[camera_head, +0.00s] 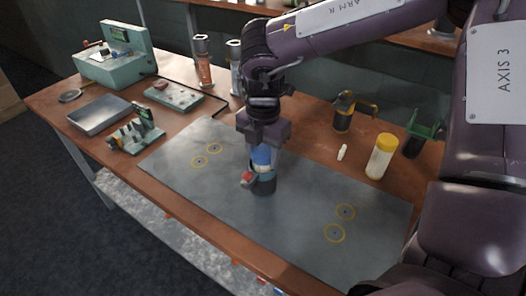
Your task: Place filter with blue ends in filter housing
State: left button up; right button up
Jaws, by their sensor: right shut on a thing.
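My right gripper (262,150) points down over the middle of the grey mat (195,178) and is shut on the filter with blue ends (261,157). A blue end of the filter shows between the fingers. Directly below it stands a dark cylindrical filter housing (264,185), upright on the mat, with a red and pale part (248,179) at its left side. The filter is lined up with the housing's top; I cannot tell whether its lower end is inside. The fingers partly hide the filter. My left gripper is out of view.
A yellow-capped bottle (381,157), a small white vial (342,153), a black and yellow container (343,115) and a green-rimmed dark holder (413,146) stand at right. A metal tray (99,115) and teal machine (115,62) are at left. The mat's sides are clear.

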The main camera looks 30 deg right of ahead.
jog(key=shift+f, duration=0.2)
jog(key=o, duration=1.2)
jog(key=shift+o, duration=0.2)
jog(key=shift+r, duration=0.1)
jog(key=shift+r, duration=0.25)
notch_tip(320, 180, up, 12)
jog(key=shift+f, duration=0.15)
